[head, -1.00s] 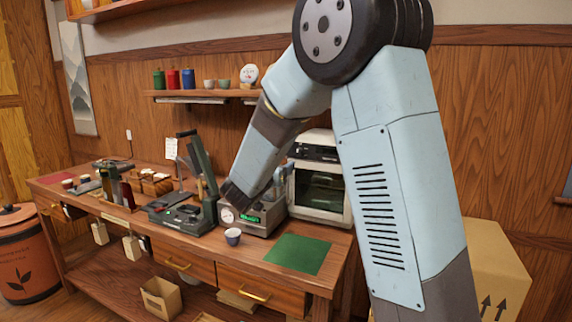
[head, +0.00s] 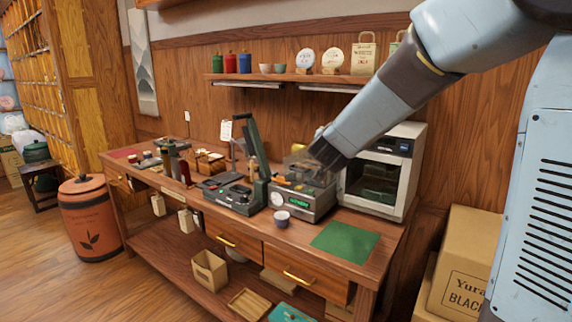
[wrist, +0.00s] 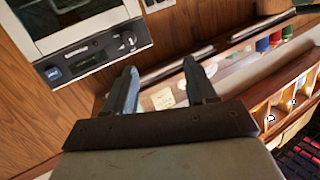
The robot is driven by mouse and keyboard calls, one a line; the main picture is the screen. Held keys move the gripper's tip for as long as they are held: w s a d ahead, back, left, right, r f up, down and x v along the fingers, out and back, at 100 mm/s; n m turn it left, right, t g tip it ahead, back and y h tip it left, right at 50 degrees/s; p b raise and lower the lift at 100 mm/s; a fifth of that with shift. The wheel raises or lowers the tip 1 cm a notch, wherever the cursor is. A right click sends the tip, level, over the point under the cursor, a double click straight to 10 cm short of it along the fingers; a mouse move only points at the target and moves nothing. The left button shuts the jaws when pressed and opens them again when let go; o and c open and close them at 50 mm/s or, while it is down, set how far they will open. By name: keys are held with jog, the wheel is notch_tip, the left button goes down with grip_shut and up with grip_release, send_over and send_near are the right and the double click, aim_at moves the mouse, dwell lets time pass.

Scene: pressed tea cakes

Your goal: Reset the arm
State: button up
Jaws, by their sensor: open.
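My gripper (head: 322,152) is at the end of my pale blue arm in the head view, in front of the wall and above the scale-like device (head: 306,198) on the bench. In the wrist view my gripper (wrist: 160,80) has its two dark fingers apart with nothing between them. Past the fingers are the wood wall and the shelf (wrist: 225,65); the white oven (wrist: 75,25) is at upper left. The fingertips are too small to make out in the head view.
The wooden bench (head: 270,232) holds a lever press (head: 256,165), a small cup (head: 282,217), a green mat (head: 345,242) and the white oven (head: 382,172). A wall shelf (head: 290,77) with canisters and discs is behind. An orange bin (head: 88,220) stands left; cardboard boxes (head: 467,265) stand right.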

jog(key=s+d+f+n+g+y, duration=0.1)
jog(key=s+d+g, duration=0.2)
jog(key=s, duration=0.8)
jog(key=s+d+f+n+g+y, duration=0.1)
jog(key=s+d+g, duration=0.2)
jog(key=s, duration=0.9)
jog(key=s+d+f+n+g+y, duration=0.1)
jog(key=s+d+f+n+g, duration=0.1)
jog(key=s, duration=1)
jog(key=shift+s+d+g, duration=0.2)
jog(key=shift+d+g, duration=0.3)
jog(key=shift+g, duration=0.5)
